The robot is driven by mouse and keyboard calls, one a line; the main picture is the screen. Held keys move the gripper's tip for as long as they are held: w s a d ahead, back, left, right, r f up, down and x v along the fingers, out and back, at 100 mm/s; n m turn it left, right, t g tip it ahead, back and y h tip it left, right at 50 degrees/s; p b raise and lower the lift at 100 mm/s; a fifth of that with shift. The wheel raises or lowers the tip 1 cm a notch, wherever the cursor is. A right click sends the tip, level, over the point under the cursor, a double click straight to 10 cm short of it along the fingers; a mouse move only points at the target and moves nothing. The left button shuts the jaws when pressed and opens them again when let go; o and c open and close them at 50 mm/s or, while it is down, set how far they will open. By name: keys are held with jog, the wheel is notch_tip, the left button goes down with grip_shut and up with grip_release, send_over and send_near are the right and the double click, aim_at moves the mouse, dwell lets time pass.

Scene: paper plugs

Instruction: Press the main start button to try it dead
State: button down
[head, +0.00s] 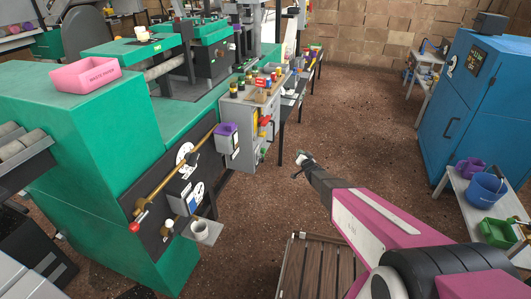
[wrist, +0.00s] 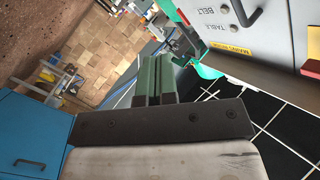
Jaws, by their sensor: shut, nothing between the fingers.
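A grey control console (head: 238,112) stands at the side of the green machine in the head view. Several coloured buttons (head: 260,78) sit on its top, too small to tell which is the main start button. In the wrist view a grey panel (wrist: 275,35) at upper right carries labels "BELT" and "TABLE" and a yellow label (wrist: 236,51) whose text is hard to read. My gripper (head: 305,159) is shut and empty over the aisle, right of the console and apart from it. Its green fingers show in the wrist view (wrist: 157,80).
The green machine (head: 110,130) fills the left, with a pink tray (head: 85,74) on top. A blue cabinet (head: 475,95) and a side table with a blue bucket (head: 487,190) stand at right. A wooden slatted platform (head: 322,268) lies below my arm.

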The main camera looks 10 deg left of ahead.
aim_at(264, 151)
jog(key=s+a+f+n+y, duration=0.1)
jog(key=a+y, duration=0.3)
jog(key=a, duration=0.2)
jog(key=shift+a+f, duration=0.25)
jog(key=shift+f, duration=0.1)
jog(key=shift+a, duration=0.15)
jog(key=a, duration=0.8)
jog(key=shift+w+a, duration=0.25)
jog(key=shift+w, duration=0.1)
jog(key=shift+a, duration=0.2)
dwell(1.5)
jog(key=shift+a, duration=0.2)
